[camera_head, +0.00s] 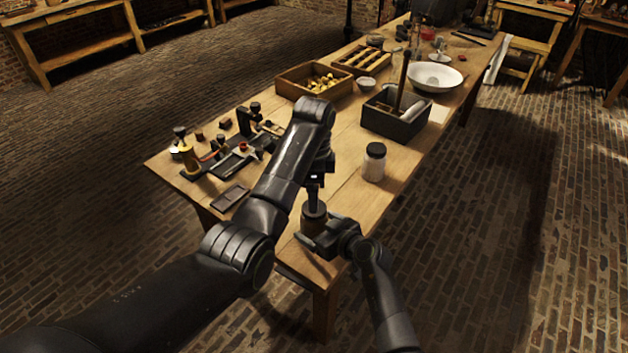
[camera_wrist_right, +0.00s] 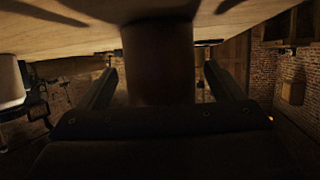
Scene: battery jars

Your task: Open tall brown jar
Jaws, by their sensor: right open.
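The tall brown jar (camera_head: 312,222) stands upright near the front corner of the wooden table (camera_head: 345,205). Its dark top is partly hidden by my left gripper (camera_head: 315,187), which points straight down onto it from above. Whether the left fingers are closed on the lid is too small and dark to tell. My right gripper (camera_head: 322,241) reaches low at the jar's front, open. In the right wrist view, where the table is at the top, the jar's brown body (camera_wrist_right: 158,62) stands between the right fingers, with gaps visible at both sides.
A pale jar with a black lid (camera_head: 375,163) stands to the right behind the brown jar. A dark box (camera_head: 398,128), a wooden tray of brass parts (camera_head: 313,82) and a white bowl (camera_head: 435,77) are farther back. Small instruments (camera_head: 235,150) fill the left side.

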